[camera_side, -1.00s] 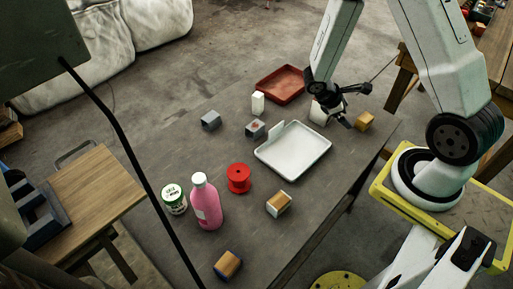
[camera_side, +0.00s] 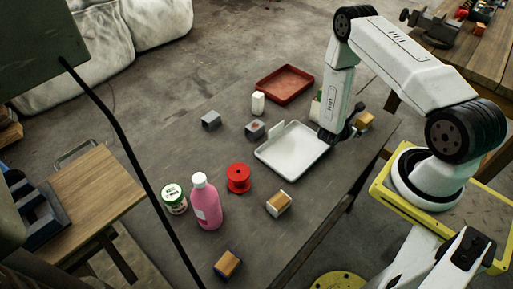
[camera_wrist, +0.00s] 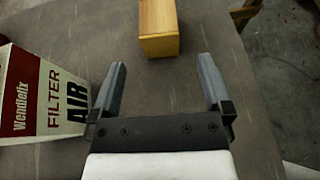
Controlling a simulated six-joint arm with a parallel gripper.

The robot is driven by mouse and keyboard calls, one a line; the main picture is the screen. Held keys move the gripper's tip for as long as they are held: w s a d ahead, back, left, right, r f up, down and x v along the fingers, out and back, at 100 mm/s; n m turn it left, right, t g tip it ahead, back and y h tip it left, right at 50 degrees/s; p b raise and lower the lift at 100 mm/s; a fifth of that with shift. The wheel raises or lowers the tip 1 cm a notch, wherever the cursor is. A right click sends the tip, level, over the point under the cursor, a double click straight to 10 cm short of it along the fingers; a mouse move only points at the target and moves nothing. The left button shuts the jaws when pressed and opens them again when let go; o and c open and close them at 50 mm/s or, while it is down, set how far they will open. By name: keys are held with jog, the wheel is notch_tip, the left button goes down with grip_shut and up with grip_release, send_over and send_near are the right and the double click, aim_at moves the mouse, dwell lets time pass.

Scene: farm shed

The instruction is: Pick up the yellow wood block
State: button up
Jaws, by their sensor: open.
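The yellow wood block (camera_side: 366,120) stands on the grey table near its right edge in the side view. In the wrist view the block (camera_wrist: 159,30) is at the top, just beyond the fingertips and roughly centred between them. Its far end is cut off by the picture's edge. My gripper (camera_wrist: 163,67) is open, with nothing between its fingers. In the side view my gripper (camera_side: 352,127) is low beside the block, partly hidden by my arm.
A white and red air filter box (camera_wrist: 40,95) stands close to the left finger. A white tray (camera_side: 292,150) lies left of my gripper, with a red tray (camera_side: 285,84) behind. Two other wood-topped blocks (camera_side: 278,203) (camera_side: 228,264), a pink bottle (camera_side: 206,203) and a red spool (camera_side: 238,178) are farther forward.

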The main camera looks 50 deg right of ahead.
aim_at(361, 122)
jog(key=shift+d+f, duration=0.1)
jog(key=shift+f, duration=0.05)
jog(key=shift+x, duration=1.25)
jog(key=shift+x, duration=2.55)
jog(key=c, duration=1.3)
jog(key=shift+r, duration=0.25)
